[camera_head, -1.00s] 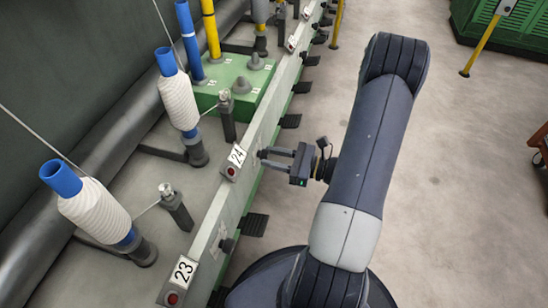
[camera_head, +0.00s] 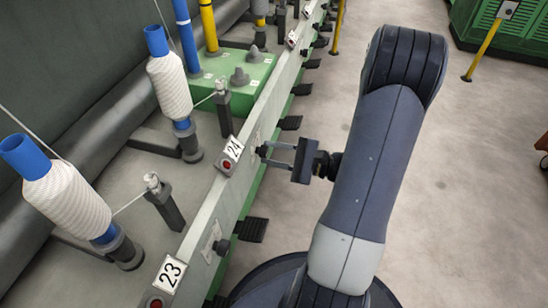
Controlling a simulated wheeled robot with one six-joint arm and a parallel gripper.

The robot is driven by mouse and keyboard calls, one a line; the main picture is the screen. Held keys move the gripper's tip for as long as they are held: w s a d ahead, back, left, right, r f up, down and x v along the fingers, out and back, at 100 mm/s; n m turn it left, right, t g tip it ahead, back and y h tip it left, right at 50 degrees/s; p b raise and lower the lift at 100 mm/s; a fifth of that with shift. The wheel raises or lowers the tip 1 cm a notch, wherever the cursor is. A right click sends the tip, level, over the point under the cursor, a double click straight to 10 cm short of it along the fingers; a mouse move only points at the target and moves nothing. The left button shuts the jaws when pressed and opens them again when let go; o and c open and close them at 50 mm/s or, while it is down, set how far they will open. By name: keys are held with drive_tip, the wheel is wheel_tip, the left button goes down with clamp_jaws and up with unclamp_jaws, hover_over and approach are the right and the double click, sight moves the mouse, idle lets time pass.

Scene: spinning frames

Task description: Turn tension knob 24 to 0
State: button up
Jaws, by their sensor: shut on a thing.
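The label 24 (camera_head: 234,149) sits on the slanted top edge of the machine rail, above a red button (camera_head: 227,165). Below and right of it, on the rail's front face, is the small dark tension knob 24 (camera_head: 261,151). My gripper (camera_head: 264,154) reaches in from the right, with its two fingertips at this knob and shut on it. The fingers cover most of the knob, and its pointer or scale cannot be read.
Label 23 (camera_head: 170,273) and another dark knob (camera_head: 222,246) are nearer on the same rail. Dark pedals (camera_head: 251,230) stick out low along the rail. White yarn bobbins (camera_head: 170,88) stand behind it.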

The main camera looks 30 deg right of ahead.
drive_tip(key=shift+n, duration=0.4)
drive_tip(key=o, duration=1)
drive_tip(key=p+v, duration=0.2)
drive_tip(key=v, duration=0.9)
drive_tip(key=shift+w+a, duration=0.1)
drive_tip(key=shift+a, duration=0.05)
drive_tip(key=b+x, duration=0.2)
drive_tip(key=x, duration=0.8)
drive_tip(key=shift+w+a, duration=0.2)
drive_tip(key=shift+w, duration=0.05)
